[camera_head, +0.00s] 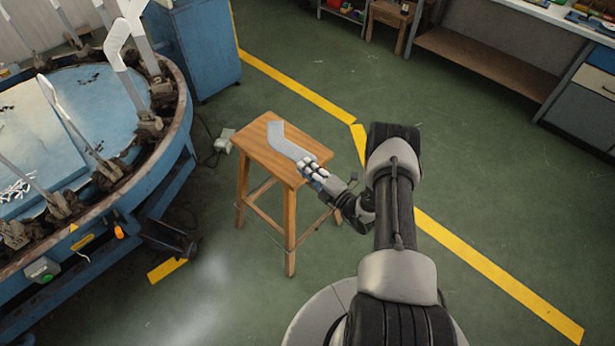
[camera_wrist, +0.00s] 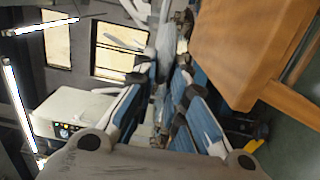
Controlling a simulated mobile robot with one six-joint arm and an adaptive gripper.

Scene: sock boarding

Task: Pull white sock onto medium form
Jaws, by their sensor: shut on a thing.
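A pale grey-white sock (camera_head: 287,141) extends from my gripper (camera_head: 314,172), which is shut on its near end. In the head view the sock overlaps the wooden stool's top; I cannot tell exactly how high above it is. The sock's pale length (camera_wrist: 165,38) also shows beyond my gripper's blue-padded fingers (camera_wrist: 164,92) in the wrist view. Flat upright forms stand on the round blue machine (camera_head: 180,130) at the left. One form (camera_head: 68,118) is bent at the top, and another form (camera_head: 120,45) looks white. I cannot tell which is the medium one.
The wooden stool (camera_head: 262,152) stands between my arm and the machine. A blue cabinet (camera_head: 195,50) stands behind the machine. A workbench (camera_head: 490,65) is at the back right. Green floor with yellow lines is clear at the right.

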